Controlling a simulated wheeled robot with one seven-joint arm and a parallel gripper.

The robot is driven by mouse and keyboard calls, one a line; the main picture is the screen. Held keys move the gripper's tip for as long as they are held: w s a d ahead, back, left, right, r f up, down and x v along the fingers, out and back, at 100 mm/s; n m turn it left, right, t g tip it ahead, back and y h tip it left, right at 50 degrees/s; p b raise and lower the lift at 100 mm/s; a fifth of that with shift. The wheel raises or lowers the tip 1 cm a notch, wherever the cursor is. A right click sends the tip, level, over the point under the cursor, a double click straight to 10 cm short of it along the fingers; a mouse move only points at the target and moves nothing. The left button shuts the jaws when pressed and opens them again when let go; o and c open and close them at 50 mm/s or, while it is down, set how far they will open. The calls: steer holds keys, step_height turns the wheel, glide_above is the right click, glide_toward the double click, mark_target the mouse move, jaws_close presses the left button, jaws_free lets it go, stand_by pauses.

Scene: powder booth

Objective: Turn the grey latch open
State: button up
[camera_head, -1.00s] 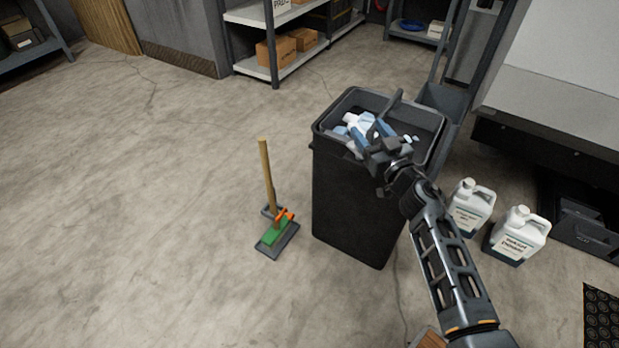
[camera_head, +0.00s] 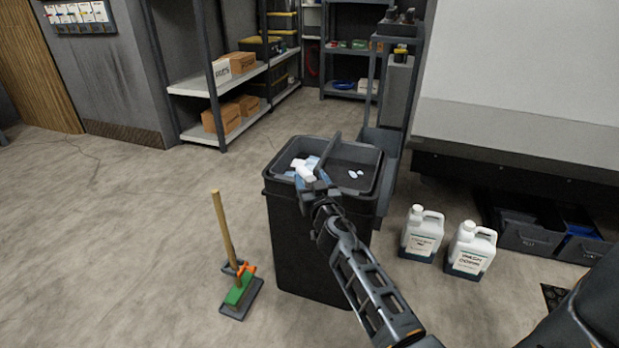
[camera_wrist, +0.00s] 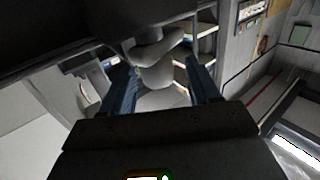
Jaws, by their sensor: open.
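My gripper (camera_head: 317,184) is over the black bin in the head view. Its jaws are open in the wrist view (camera_wrist: 162,88), with two dark blue-grey fingers spread apart. A grey rounded, knob-like shape shows between and beyond the fingers in the wrist view, under a dark body. I cannot tell whether it is the grey latch, or whether a finger touches it. I can make out no clear latch in the head view.
The black bin (camera_head: 310,250) holds white and blue items. A green-headed brush (camera_head: 240,290) with a wooden handle stands left of it. Two white jugs (camera_head: 422,234) (camera_head: 470,250) stand to the right. Shelves (camera_head: 215,80) line the back. The left floor is clear.

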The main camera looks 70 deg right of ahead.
steer(key=shift+w+d, duration=0.3)
steer(key=shift+d, duration=0.15)
steer(key=c, duration=1)
steer(key=shift+o, duration=0.2)
steer(key=p, duration=0.1)
steer(key=n+t+y+p, duration=0.1)
steer(key=p, duration=0.1)
steer(key=shift+r+t+p, duration=0.25)
steer(key=shift+t+p, duration=0.05)
steer(key=n+t+y+p, duration=0.2)
steer(key=y+p, duration=0.1)
steer(key=p, duration=0.2)
steer(key=shift+d+n+p, duration=0.1)
steer(key=shift+n+p, duration=0.2)
steer(key=shift+f+n+t+y+p, duration=0.15)
steer(key=shift+n+t+y+p, duration=0.15)
steer(key=shift+y+p, duration=0.3)
steer(key=shift+f, duration=0.15)
